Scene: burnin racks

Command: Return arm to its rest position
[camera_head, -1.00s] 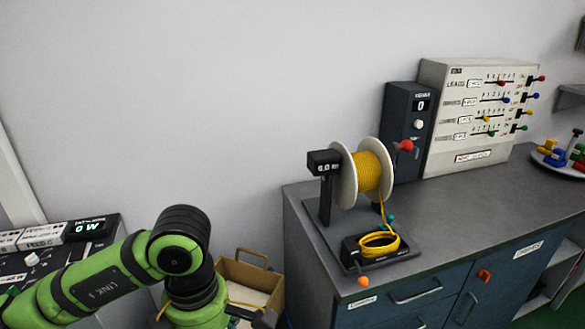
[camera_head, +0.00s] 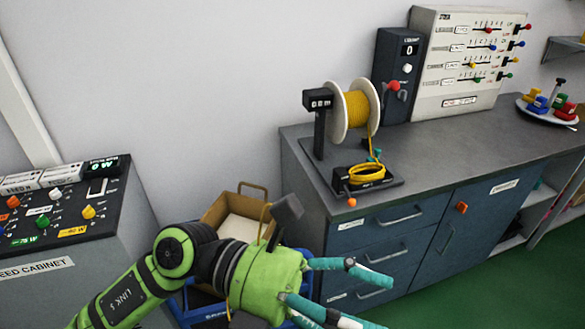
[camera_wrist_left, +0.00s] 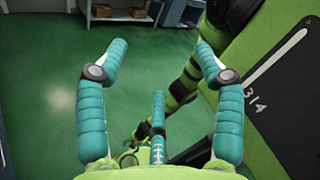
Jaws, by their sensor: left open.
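My left arm comes in from the bottom left in the head view. Its green left gripper (camera_head: 345,290) with teal fingers is spread open and empty, in the air in front of the blue drawer cabinet (camera_head: 390,240). In the left wrist view the open left gripper (camera_wrist_left: 158,85) has nothing between its fingers. Green floor (camera_wrist_left: 150,70) and parts of my own body lie below and beyond it. My right gripper cannot be made out in either view.
A cardboard box (camera_head: 232,215) in a blue crate (camera_head: 190,308) stands behind my arm. A control panel (camera_head: 70,205) is at left. A yellow wire spool (camera_head: 362,108) and a lever panel (camera_head: 465,60) stand on the grey worktop (camera_head: 450,140). Open floor lies right.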

